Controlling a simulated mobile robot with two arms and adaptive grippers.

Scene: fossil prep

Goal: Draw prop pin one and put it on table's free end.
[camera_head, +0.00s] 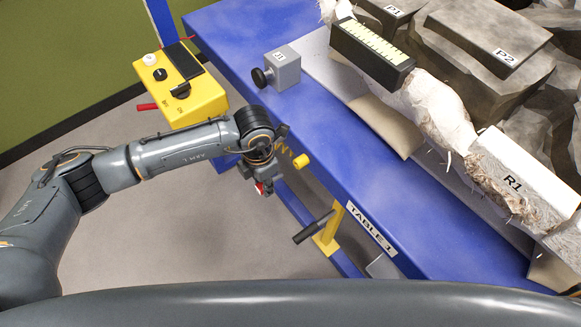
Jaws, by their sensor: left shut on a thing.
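My left gripper (260,184) hangs beside the long near-left edge of the blue table (300,125), over the floor. It is shut, and a small red thing (262,188) shows at its fingers. The gripper hides most of this thing, so I cannot tell for sure that it is prop pin one. A yellow knob (301,161) with a yellow coil (286,149) is just right of the gripper, at the table edge. The table carries a "TABLE 1" label (371,228). My right gripper is not in view.
A yellow control box (182,88) stands left of the table. A grey block marked J1 (282,68) with a black knob sits on the tabletop. A black-handled yellow bracket (327,236) juts below the edge. Fossil pieces, including R1 (524,168), fill the right side.

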